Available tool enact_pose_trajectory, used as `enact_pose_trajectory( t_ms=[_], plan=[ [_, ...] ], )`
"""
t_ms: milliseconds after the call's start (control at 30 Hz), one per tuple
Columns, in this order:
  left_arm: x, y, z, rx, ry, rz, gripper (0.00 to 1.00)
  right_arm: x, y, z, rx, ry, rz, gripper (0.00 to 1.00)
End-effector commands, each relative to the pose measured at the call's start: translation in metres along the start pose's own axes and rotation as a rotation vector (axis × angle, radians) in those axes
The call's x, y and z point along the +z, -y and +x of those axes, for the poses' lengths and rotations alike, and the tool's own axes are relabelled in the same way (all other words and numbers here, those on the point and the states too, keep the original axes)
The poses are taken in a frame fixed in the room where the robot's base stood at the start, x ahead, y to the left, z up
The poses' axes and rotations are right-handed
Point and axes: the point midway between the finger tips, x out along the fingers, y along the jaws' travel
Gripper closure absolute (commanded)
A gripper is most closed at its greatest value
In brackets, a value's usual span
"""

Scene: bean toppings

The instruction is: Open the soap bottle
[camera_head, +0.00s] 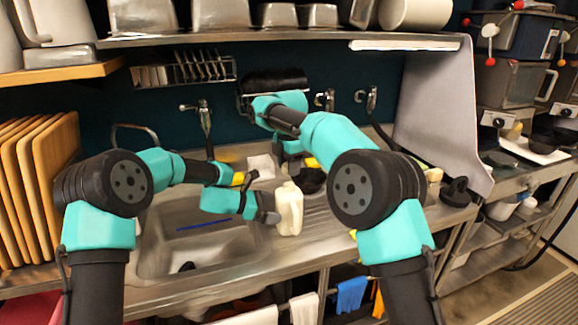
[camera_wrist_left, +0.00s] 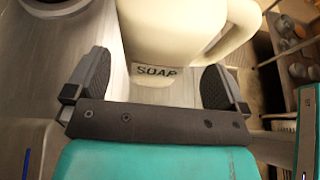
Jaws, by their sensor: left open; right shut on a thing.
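The soap bottle (camera_head: 289,210) is cream-white and stands upright on the counter just right of the sink. In the left wrist view, its body (camera_wrist_left: 170,30) bears the word SOAP and has a handle on the right side. My left gripper (camera_head: 270,211) is open beside the bottle. In the left wrist view, its two fingers (camera_wrist_left: 155,85) are spread wide, with the label side of the bottle facing the gap between them. My right gripper (camera_head: 290,166) points down just above and behind the bottle's top. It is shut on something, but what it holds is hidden.
The sink (camera_head: 200,250) lies left of the bottle. A dark bowl (camera_head: 311,181) stands close behind it on the right. Taps (camera_head: 204,115) and a metal shelf (camera_head: 270,40) are behind. Wooden boards (camera_head: 50,170) stand at far left.

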Motion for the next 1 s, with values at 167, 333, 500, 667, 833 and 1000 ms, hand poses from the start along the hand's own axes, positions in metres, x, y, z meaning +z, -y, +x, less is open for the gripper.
enact_pose_trajectory(
  t_ms=[167,333,500,667,833,1000],
  plan=[
    [0.001,-0.001,-0.035,0.004,0.001,0.0,0.0,0.0,0.0,0.0,0.0,0.0,0.0,0.85],
    [0.001,-0.001,-0.066,0.004,0.001,0.0,0.0,0.0,0.0,0.0,0.0,0.0,0.0,0.85],
    [0.0,0.0,-0.086,0.002,0.0,0.001,0.0,0.0,0.0,0.0,0.0,0.0,0.0,0.85],
    [0.0,0.0,-0.091,0.001,0.0,0.0,0.0,0.0,0.0,0.0,0.0,0.0,0.0,0.85],
    [0.0,0.0,-0.091,0.001,0.0,0.0,0.0,0.0,0.0,0.0,0.0,0.0,0.0,0.85],
    [-0.001,0.002,-0.091,-0.001,-0.001,0.003,0.0,0.001,0.0,-0.001,0.001,0.0,0.005,0.85]
  ],
)
